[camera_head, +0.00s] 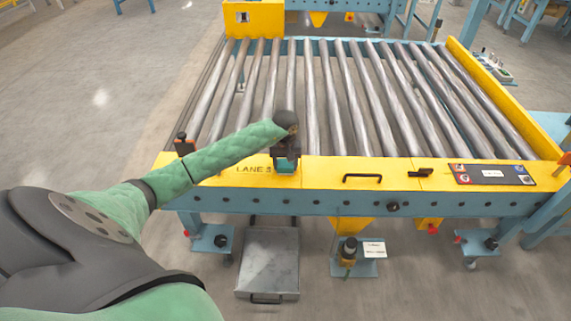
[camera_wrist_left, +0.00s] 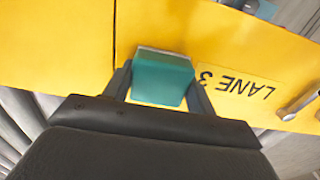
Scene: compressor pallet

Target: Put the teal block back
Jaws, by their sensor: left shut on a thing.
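The teal block (camera_wrist_left: 161,80) is between the two fingers of my left gripper (camera_wrist_left: 160,88) in the left wrist view. The fingers are shut on its sides. In the head view my left gripper (camera_head: 286,160) is over the yellow front beam (camera_head: 325,170) of the roller conveyor, just right of the "LANE 3" label (camera_head: 253,169). A little of the teal block shows below it (camera_head: 286,165). I cannot tell whether the block touches the beam. My right gripper is not in view.
Metal rollers (camera_head: 310,95) fill the conveyor behind the beam. A black handle (camera_head: 362,178), a small black latch (camera_head: 420,173) and a dark panel (camera_head: 492,174) lie along the beam to the right. A grey plate (camera_head: 268,262) is on the floor below.

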